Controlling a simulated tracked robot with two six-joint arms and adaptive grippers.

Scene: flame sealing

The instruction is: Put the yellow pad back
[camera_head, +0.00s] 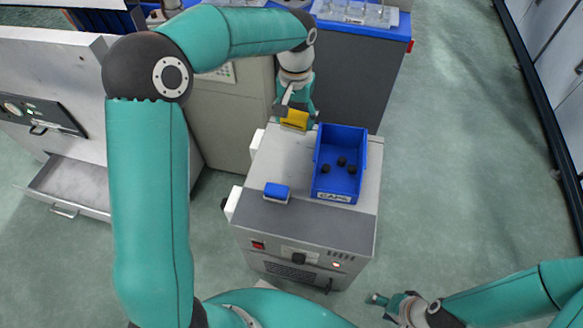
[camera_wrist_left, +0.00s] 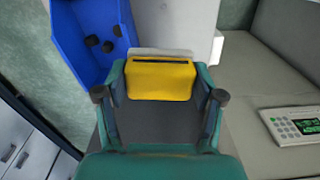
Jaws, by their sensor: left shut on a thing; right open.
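The yellow pad (camera_head: 294,121) is a small block at the back left of the grey cabinet top (camera_head: 285,160). My left gripper (camera_head: 294,108) reaches it from behind, beside the blue bin. In the left wrist view the yellow pad (camera_wrist_left: 160,79) sits between the two fingers of my left gripper (camera_wrist_left: 160,95), which is shut on it. A dark slot runs along the pad's upper face. Whether the pad touches the cabinet top is not clear. My right gripper (camera_head: 392,304) is open and empty at the bottom right, in front of the cabinet and apart from it.
A blue bin (camera_head: 318,160) labelled CAPS with several dark caps (camera_head: 341,161) stands just right of the pad. A blue block (camera_head: 276,191) sits on a pale base at the cabinet's front left. A tray of glassware (camera_head: 355,12) stands on a blue-topped bench behind. Floor at right is clear.

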